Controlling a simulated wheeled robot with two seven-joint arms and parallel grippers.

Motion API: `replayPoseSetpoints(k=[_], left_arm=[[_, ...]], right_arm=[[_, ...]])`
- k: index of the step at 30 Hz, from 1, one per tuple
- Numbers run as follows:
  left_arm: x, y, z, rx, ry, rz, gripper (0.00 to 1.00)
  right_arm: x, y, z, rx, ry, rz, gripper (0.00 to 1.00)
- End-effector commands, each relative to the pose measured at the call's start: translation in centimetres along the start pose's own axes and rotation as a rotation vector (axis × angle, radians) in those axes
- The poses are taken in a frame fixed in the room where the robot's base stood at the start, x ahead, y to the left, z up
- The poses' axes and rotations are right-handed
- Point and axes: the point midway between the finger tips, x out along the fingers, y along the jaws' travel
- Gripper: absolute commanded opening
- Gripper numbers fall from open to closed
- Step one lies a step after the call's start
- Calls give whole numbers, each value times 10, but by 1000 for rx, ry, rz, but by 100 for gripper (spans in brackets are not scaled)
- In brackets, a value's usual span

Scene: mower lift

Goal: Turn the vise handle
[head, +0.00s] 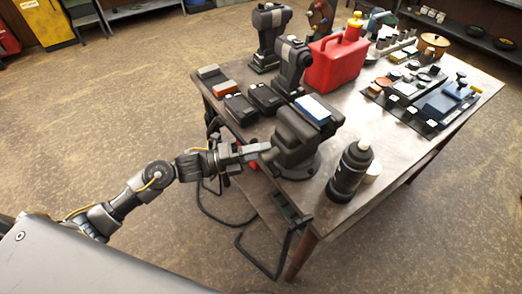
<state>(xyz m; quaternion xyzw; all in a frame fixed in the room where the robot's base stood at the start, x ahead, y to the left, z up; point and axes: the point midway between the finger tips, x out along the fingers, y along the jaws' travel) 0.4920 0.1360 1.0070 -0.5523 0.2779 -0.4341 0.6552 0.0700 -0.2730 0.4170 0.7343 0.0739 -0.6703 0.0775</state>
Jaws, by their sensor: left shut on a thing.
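The dark grey vise (297,138) is mounted at the near left edge of the workbench. A blue and white block (313,108) is at its top. My left arm comes in from the left, and my left gripper (264,151) reaches the left side of the vise. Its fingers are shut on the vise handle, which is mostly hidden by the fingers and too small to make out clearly. My right gripper is not in view.
The workbench (358,108) holds a black bottle (350,170) right of the vise. Black battery packs (240,109), a drill (292,66) and a red can (336,62) stand behind it. Small parts crowd the right side. The floor at left is clear.

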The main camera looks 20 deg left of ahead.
Motion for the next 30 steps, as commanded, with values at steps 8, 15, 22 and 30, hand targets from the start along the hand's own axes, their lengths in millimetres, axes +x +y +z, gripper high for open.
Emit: replayPoseSetpoints(k=[8,15,22,30], left_arm=[[0,-1,-1,-7,2,-6,10],[0,1,-2,-46,-5,-20,9],[0,4,-3,-136,-24,-55,9],[0,8,-5,-356,-71,-138,9]], right_arm=[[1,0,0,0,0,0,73],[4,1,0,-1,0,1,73],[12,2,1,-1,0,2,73],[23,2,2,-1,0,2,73]])
